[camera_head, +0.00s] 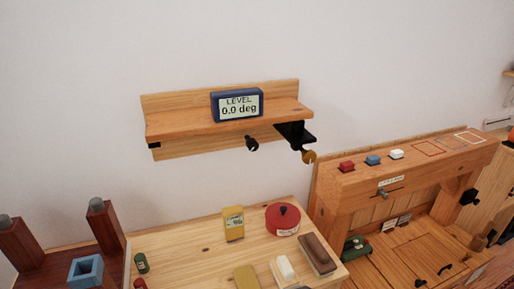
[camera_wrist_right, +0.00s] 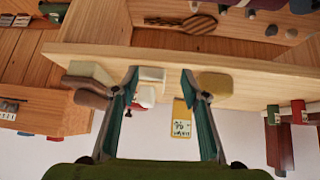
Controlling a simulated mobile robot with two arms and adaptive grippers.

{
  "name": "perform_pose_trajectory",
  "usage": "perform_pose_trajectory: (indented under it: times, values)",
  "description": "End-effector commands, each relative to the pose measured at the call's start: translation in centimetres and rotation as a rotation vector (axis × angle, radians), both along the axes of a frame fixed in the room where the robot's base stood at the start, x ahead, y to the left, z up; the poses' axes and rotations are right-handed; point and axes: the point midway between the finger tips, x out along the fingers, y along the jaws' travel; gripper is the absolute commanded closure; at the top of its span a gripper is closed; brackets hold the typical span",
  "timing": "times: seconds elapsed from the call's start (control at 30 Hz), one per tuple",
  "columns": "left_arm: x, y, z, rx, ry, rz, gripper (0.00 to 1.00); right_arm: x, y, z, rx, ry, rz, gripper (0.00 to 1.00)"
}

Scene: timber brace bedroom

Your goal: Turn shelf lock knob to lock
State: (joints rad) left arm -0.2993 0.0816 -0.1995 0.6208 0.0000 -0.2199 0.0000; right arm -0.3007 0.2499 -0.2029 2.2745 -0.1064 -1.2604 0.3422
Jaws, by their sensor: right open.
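The wooden wall shelf (camera_head: 180,134) hangs on the pale wall in the head view. A blue-framed level display (camera_head: 238,104) stands on it and reads 0.0 deg. A black bracket (camera_head: 295,133) sits at its right end, with a brass-coloured knob (camera_head: 308,156) below it. A small black hook-like part (camera_head: 252,143) is under the shelf's middle. I cannot tell the lock state from the knob. My right gripper (camera_wrist_right: 160,74) is open in the right wrist view, with nothing visibly clamped between its fingers. The shelf is not visible there. Neither gripper shows in the head view.
Below the shelf is a wooden table (camera_head: 190,262) with a yellow box (camera_head: 233,223), a red round tin (camera_head: 283,219) and several blocks. A wooden bench (camera_head: 355,180) with coloured buttons stands at the right. The wall around the shelf is clear.

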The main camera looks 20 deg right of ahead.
Motion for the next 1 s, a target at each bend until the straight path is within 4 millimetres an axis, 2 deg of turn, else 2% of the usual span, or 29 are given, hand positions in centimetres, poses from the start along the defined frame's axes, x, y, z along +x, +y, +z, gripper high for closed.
perform_pose_trajectory:
  times: [0.03, 0.27, 0.4, 0.5, 0.6, 0.73, 0.87, 1.0]
  values:
    - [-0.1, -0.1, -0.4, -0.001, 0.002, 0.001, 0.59, 1.5, -0.1, 2.7, 0.007, -0.074, -0.015, 0.59]
    - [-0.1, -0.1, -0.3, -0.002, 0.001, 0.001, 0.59, 10.1, -0.8, 11.2, 0.072, -0.384, -0.078, 0.59]
    - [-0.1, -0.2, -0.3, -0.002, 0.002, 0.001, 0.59, 15.2, -0.8, 17.6, 0.135, -0.596, -0.082, 0.59]
    - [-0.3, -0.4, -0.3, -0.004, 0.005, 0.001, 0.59, 17.9, -0.7, 22.1, 0.182, -0.727, -0.069, 0.59]
    - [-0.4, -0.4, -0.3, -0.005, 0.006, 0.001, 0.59, 19.4, -0.6, 25.2, 0.221, -0.810, -0.052, 0.59]
    - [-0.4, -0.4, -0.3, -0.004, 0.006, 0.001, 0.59, 20.3, -0.4, 26.9, 0.246, -0.855, -0.041, 0.59]
    - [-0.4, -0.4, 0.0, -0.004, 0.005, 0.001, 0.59, 21.2, -0.4, 27.1, 0.250, -0.860, -0.040, 0.59]
    - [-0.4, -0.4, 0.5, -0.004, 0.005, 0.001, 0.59, 23.1, -0.4, 27.3, 0.248, -0.860, -0.040, 0.59]
